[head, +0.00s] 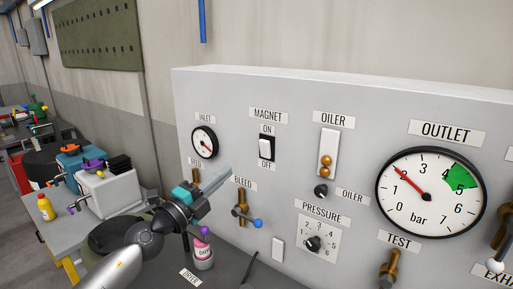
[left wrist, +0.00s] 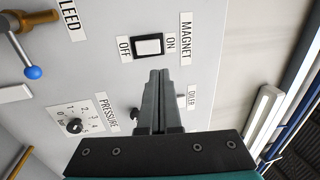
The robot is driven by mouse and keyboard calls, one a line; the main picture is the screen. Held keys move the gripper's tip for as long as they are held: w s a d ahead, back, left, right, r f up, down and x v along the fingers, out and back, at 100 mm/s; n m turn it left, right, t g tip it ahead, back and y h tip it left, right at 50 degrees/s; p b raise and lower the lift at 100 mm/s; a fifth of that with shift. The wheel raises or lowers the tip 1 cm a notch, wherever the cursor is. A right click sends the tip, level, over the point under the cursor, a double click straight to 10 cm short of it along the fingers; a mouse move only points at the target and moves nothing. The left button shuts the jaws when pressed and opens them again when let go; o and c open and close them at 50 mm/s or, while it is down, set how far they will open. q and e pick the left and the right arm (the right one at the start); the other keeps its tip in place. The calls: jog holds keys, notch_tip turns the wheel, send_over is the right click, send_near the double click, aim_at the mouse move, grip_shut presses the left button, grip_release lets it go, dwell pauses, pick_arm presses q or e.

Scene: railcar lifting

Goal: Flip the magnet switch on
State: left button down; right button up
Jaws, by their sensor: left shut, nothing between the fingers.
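The magnet switch (head: 266,148) is a white rocker in a black frame on the grey panel, between the labels ON above and OFF below. Which way it is tipped I cannot tell for sure. My left gripper (head: 226,176) is shut and empty, with its fingertips below and left of the switch in the head view. In the left wrist view the switch (left wrist: 149,46) lies just beyond the tips of the shut fingers (left wrist: 158,74), apart from them in the picture. The MAGNET label (left wrist: 186,37) is beside it. My right gripper is not in view.
The panel (head: 330,85) also carries an inlet gauge (head: 204,142), an oiler (head: 327,152), a bleed valve (head: 241,208) with a blue-tipped lever, a pressure knob (head: 312,243) and a large outlet gauge (head: 430,193). A cluttered bench with a yellow bottle (head: 46,207) stands left.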

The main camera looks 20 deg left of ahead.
pick_arm(q)
jog(key=b, duration=0.2)
send_near(263, 141)
jog(key=x, duration=0.5)
jog(key=shift+d, duration=0.1)
jog(key=shift+b+x, duration=0.35)
jog(key=shift+x, duration=0.5)
